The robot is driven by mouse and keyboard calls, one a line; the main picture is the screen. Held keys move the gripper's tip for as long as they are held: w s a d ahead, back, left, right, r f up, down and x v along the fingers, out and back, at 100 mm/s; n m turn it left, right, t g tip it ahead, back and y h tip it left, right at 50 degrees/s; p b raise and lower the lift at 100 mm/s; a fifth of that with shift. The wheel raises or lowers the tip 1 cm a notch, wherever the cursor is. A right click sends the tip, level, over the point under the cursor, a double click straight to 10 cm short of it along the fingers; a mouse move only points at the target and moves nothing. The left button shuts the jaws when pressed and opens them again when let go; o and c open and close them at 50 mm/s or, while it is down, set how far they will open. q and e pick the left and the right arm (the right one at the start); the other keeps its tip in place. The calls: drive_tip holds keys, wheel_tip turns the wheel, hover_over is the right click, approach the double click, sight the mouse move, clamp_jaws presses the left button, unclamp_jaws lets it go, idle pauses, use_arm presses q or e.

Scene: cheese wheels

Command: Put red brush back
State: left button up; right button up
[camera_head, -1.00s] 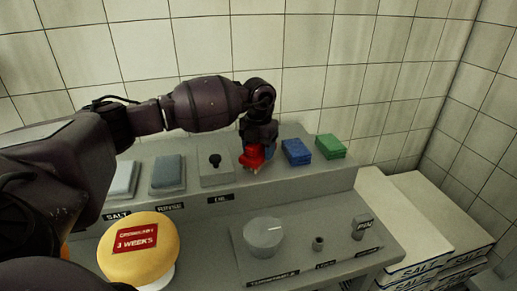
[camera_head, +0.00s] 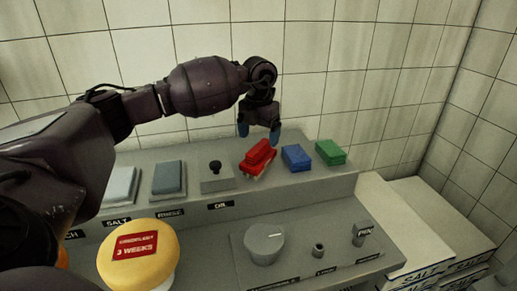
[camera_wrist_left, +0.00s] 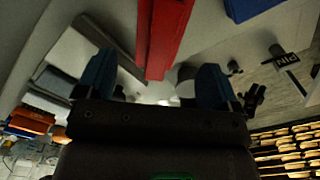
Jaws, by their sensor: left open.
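The red brush (camera_head: 258,156) lies on the raised back shelf of the grey console, just left of the blue brush, its pale underside showing at the front edge. It looks slightly tilted. My left gripper (camera_head: 259,134) is open and empty just above and behind it, with blue fingertips apart. In the left wrist view the red brush (camera_wrist_left: 165,35) shows beyond and between the open fingers of the left gripper (camera_wrist_left: 155,85), not gripped. My right gripper is not in view.
A blue brush (camera_head: 296,158) and a green brush (camera_head: 330,152) sit to the right on the shelf. A black knob (camera_head: 215,167) and grey pads (camera_head: 167,177) are to the left. The tiled wall is close behind.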

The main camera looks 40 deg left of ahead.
sight(259, 146)
use_arm(q)
drive_tip(key=shift+r, duration=2.65)
